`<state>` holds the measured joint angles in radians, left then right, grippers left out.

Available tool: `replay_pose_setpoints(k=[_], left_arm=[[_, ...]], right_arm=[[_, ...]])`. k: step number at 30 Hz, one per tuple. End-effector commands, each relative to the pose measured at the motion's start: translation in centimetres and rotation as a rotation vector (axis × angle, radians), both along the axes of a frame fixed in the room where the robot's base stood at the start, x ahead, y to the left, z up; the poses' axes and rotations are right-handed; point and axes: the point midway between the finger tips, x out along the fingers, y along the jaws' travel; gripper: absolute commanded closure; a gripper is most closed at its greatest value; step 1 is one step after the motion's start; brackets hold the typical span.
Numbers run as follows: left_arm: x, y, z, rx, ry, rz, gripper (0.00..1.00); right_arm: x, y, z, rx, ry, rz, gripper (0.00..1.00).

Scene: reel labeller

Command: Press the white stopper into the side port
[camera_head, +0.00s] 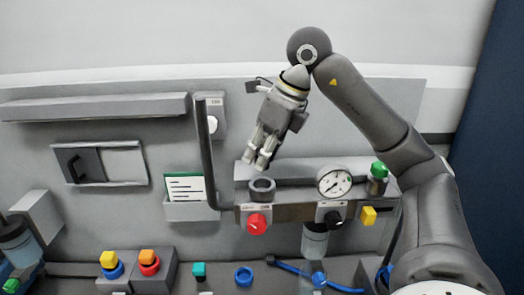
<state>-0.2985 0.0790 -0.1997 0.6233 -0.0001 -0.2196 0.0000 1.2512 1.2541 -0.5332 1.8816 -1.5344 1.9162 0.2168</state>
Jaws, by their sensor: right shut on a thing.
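My right gripper (258,161) comes in from the upper right and points down and slightly left. It is shut on a small pale piece, most likely the white stopper, which is hard to tell apart from the light fingertips. Just below the fingertips is a grey ring-shaped port (262,188) with a dark opening, on the left end of the grey manifold block (295,171). The fingertips look apart from this ring. I cannot tell for sure whether it is the side port. My left gripper is not in view.
A round gauge (334,182), a red knob (257,224) and a green cap (379,170) sit on or by the manifold. A dark vertical bar (207,155) stands left of the gripper. Loose coloured parts, such as a blue ring (244,276), lie below.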

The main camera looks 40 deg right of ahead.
Motion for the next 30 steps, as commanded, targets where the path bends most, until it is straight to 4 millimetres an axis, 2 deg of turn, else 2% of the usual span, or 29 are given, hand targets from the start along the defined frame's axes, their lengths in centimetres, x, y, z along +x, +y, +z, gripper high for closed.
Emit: replay_pose_setpoints(k=[5,30], left_arm=[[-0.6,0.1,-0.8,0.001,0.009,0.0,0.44],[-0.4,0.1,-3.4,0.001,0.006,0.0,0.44]], right_arm=[[0.0,0.0,-0.9,0.0,0.0,0.0,0.93],[0.0,0.0,-4.3,0.0,0.0,0.0,0.93]])
